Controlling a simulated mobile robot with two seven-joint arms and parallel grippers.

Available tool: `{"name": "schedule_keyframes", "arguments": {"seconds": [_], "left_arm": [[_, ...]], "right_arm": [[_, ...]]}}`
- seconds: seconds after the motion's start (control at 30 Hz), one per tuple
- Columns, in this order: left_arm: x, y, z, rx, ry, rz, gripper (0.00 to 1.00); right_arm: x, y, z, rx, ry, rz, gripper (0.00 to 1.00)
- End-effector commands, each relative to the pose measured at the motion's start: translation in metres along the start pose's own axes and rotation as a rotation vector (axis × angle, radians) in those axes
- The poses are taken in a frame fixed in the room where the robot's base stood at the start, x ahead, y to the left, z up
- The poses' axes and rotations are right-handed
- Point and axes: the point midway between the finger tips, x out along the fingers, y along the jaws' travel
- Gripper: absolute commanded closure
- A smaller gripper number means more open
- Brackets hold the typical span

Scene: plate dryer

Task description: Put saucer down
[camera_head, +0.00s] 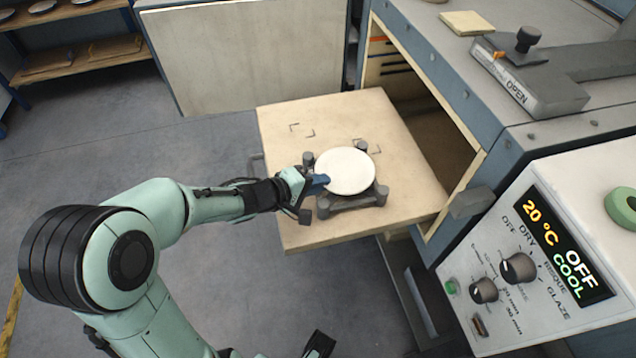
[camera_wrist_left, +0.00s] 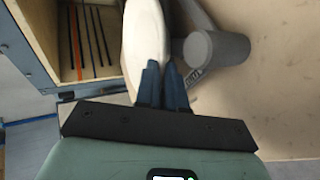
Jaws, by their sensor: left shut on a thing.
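The white round saucer (camera_head: 346,171) is over a small grey stand (camera_head: 352,203) with upright corner posts, on the pulled-out wooden shelf (camera_head: 285,145). My left gripper (camera_head: 320,182) is shut on the saucer's left edge. In the left wrist view the blue fingers (camera_wrist_left: 163,88) pinch the pale saucer (camera_wrist_left: 144,45), with a grey stand post (camera_wrist_left: 214,49) close on the right. The saucer hides part of the stand, so I cannot tell whether it touches the posts.
The open dryer chamber (camera_head: 425,120) is right of the shelf, its door (camera_head: 250,50) swung open behind. A control panel (camera_head: 545,250) reading 20 °C, OFF and COOL stands at the lower right. Bare shelf lies around the stand. A rack (camera_head: 75,50) with plates is at the upper left.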

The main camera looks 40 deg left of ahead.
Motion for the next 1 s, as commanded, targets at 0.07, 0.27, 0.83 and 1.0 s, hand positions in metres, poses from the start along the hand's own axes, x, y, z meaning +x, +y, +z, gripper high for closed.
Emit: {"name": "schedule_keyframes", "arguments": {"seconds": [0.07,0.27,0.83,1.0], "left_arm": [[0.001,-0.001,0.0,-0.001,-0.001,0.001,1.0],[0.001,-0.002,0.0,0.0,0.0,0.0,0.66],[-0.055,0.005,0.0,-0.001,0.003,0.0,0.66],[-0.09,0.005,-0.001,0.0,0.003,0.001,0.66]], "right_arm": [[0.0,0.0,0.0,0.0,-0.001,0.0,0.49],[0.0,0.0,0.0,0.0,-0.001,0.0,0.49],[-0.027,-0.005,0.014,0.003,-0.042,0.008,0.49],[-0.042,-0.01,0.015,0.003,-0.046,0.009,0.49]]}}
